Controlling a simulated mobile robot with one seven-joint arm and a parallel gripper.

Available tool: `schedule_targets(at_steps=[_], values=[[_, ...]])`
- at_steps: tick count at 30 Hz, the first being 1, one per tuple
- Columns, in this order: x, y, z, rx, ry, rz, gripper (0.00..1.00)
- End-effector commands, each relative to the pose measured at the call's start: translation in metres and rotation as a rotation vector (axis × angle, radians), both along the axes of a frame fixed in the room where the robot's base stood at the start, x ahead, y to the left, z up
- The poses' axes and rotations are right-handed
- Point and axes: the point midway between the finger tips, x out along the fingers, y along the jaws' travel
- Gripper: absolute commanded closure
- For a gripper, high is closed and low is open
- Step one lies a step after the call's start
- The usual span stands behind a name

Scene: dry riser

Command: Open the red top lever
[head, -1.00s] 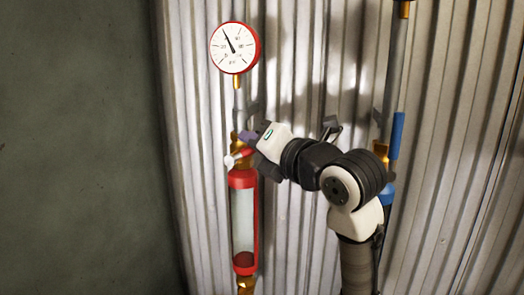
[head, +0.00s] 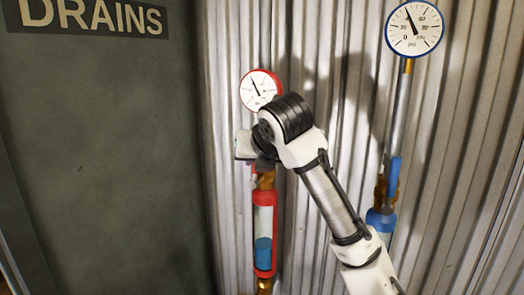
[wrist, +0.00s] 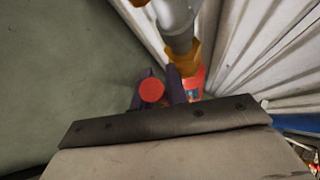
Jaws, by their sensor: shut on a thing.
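The red top lever shows in the wrist view as a round red end (wrist: 152,91) between the dark fingers of my gripper (wrist: 160,80), which is shut on it. The lever sits beside the brass valve (wrist: 186,58) on the grey pipe. In the head view my wrist and arm cover most of the lever, and my fingertips are hidden. A little red (head: 255,170) shows just below my wrist, above the red-framed sight tube (head: 264,220). The tube holds blue in its lower part. The lever's exact angle cannot be told.
A red-rimmed gauge (head: 260,90) stands above the red valve, partly behind my arm. To the right are a blue-rimmed gauge (head: 413,28) and a blue lever (head: 393,177). Corrugated metal (head: 335,60) backs both pipes. A dark green panel (head: 105,150) is at left.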

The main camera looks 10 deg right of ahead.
Motion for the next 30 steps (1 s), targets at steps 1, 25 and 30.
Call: schedule_targets(at_steps=[1, 25, 30], values=[[0.0011, 0.0017, 0.0036, -0.021, 0.012, 0.002, 1.00], [0.0043, 0.0058, 0.0001, -0.095, 0.062, 0.001, 0.81], [0.0042, 0.0058, -0.0001, -0.095, 0.062, 0.001, 0.63]])
